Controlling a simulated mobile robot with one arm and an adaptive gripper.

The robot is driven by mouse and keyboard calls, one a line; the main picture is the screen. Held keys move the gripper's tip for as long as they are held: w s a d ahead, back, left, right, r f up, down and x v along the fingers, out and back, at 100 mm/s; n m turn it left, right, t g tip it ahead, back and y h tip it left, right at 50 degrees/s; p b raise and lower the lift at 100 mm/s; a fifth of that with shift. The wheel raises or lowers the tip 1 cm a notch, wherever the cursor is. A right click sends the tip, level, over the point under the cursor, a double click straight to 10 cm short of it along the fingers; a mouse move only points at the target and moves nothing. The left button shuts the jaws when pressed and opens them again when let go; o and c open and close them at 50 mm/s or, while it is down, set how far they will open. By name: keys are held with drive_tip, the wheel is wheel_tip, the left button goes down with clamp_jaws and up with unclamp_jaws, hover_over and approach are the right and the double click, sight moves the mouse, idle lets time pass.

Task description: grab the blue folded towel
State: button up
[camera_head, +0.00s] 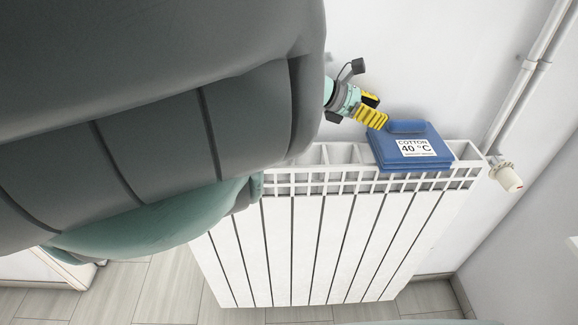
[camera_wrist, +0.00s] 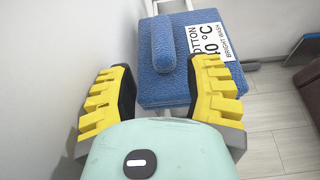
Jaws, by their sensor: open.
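The blue folded towel (camera_head: 385,147) lies on top of the white radiator, near its right end. It has a rolled part on its top and a white label reading "COTTON 40 °C". In the wrist view the towel (camera_wrist: 165,88) lies just ahead of my gripper (camera_wrist: 160,95), with its roll (camera_wrist: 163,45) facing up between the lines of the fingers. My yellow-padded fingers are apart and hold nothing. In the head view my gripper (camera_head: 378,112) is close to the towel's left back edge; whether it touches cannot be told. My arm hides the left of that view.
The white radiator (camera_head: 330,245) stands against a pale wall with an open slatted top. A valve knob (camera_head: 507,177) and a vertical pipe (camera_head: 523,80) are to its right. The wall runs close on the left in the wrist view. Grey floor (camera_wrist: 285,140) shows at right.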

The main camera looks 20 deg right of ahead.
sight(398, 121)
drive_tip(key=shift+b+x, duration=0.4)
drive_tip(key=shift+x, duration=1.45)
drive_tip(key=shift+s+b+x, duration=0.2)
drive_tip(key=shift+b+x, duration=0.5)
drive_tip(key=shift+x, duration=1.25)
drive_tip(key=shift+s+d+f+b, duration=0.2)
drive_tip(key=shift+d+b, duration=0.1)
drive_tip(key=shift+d, duration=0.25)
drive_tip(key=shift+c, duration=0.2)
drive_tip(key=shift+w, duration=0.1)
clamp_jaws()
